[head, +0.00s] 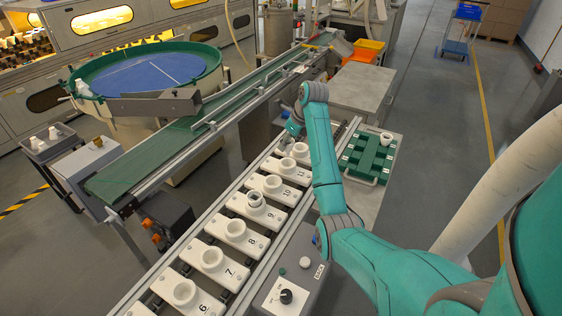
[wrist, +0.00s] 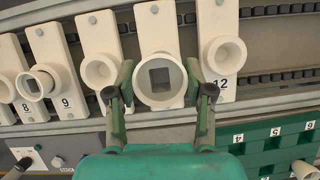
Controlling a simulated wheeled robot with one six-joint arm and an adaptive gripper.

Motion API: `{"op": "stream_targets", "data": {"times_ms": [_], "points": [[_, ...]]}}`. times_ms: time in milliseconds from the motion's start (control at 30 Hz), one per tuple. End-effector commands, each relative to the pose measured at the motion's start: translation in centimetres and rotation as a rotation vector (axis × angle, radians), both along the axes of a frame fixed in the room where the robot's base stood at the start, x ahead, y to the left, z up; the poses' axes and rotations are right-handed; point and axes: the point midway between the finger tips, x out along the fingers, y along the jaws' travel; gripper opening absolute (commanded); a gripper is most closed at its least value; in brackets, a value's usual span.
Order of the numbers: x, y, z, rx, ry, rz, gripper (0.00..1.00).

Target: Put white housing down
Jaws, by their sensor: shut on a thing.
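The white housing (wrist: 178,78) is a round white cup with a square opening, seen large in the wrist view. My gripper (wrist: 160,92) is shut on it, one finger at each side. It is in front of a white numbered plate (wrist: 158,22) between the plates with sockets at left and the plate marked 12 (wrist: 216,22). I cannot tell whether it touches this plate or hangs above it. In the head view my gripper (head: 293,128) is at the far end of the plate row, and the held housing is hard to make out there.
Plate 9 (head: 270,222) carries a ring-shaped part (head: 255,200); neighbouring plates have bare-looking round sockets. A green tray (head: 365,172) with one white cup (head: 386,138) stands right of the row. A control box (head: 290,290) with a knob is at the near end. A green conveyor (head: 150,165) runs left.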

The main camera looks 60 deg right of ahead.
Motion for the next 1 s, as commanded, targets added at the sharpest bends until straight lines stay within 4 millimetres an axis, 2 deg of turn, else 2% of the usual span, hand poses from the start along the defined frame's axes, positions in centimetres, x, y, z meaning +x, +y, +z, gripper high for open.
{"op": "stream_targets", "data": {"times_ms": [33, 267, 533, 933, 967, 1000], "points": [[0.0, 0.1, -1.0, 0.002, 0.002, 0.0, 0.27], [0.0, 0.0, -2.9, 0.001, 0.001, -0.001, 0.27], [0.0, 0.0, -6.7, 0.001, 0.001, -0.001, 0.27], [0.0, 0.0, -7.2, 0.0, 0.0, 0.0, 0.27], [0.0, 0.0, -7.3, 0.0, 0.0, 0.0, 0.55], [0.0, 0.0, -7.2, 0.0, 0.0, 0.0, 0.65]]}}
